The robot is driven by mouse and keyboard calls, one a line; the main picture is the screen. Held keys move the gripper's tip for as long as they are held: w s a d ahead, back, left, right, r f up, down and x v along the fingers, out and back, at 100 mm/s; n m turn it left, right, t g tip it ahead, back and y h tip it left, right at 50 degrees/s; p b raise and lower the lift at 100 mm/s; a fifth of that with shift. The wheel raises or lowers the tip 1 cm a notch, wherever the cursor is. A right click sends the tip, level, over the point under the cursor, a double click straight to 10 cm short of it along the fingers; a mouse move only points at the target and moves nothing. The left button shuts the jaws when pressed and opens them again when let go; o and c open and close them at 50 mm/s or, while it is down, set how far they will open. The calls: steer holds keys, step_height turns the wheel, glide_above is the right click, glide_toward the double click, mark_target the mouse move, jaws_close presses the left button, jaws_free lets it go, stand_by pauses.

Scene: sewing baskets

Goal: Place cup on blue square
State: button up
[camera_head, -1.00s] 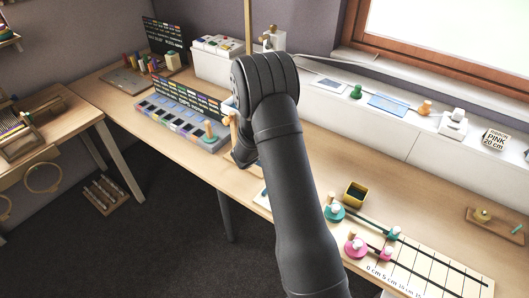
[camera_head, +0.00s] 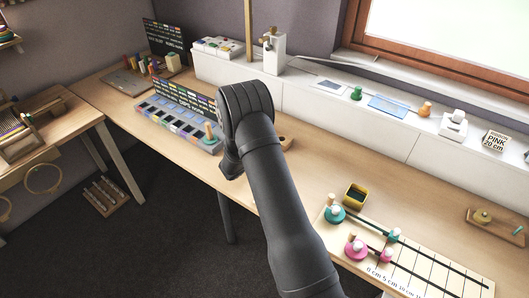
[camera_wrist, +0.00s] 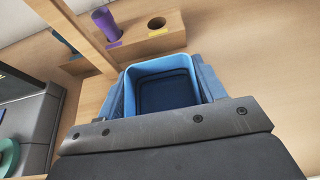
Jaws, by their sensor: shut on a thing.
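In the wrist view, my gripper (camera_wrist: 164,88) is shut on a blue, rounded-square cup (camera_wrist: 160,66). A grey finger lies along each side of it, and its open mouth and dark inside face the camera. In the head view, my arm hides the cup and most of my gripper. A flat blue square (camera_head: 388,105) lies on the white ledge under the window, right of my arm and apart from it. A small yellow cup (camera_head: 356,194) with a dark inside stands on the table.
A wooden holder (camera_wrist: 141,50) with a purple cylinder (camera_wrist: 105,25) and an empty hole is close beyond the cup. A compartment tray (camera_head: 178,125) stands left of my arm. A ruled board (camera_head: 420,262) with pegs lies front right. The table between board and ledge is mostly clear.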

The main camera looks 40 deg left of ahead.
steer(key=shift+f, duration=0.1)
steer(key=o, duration=1)
steer(key=shift+c, duration=0.2)
steer(key=v, duration=1.2)
steer(key=shift+r, duration=0.2)
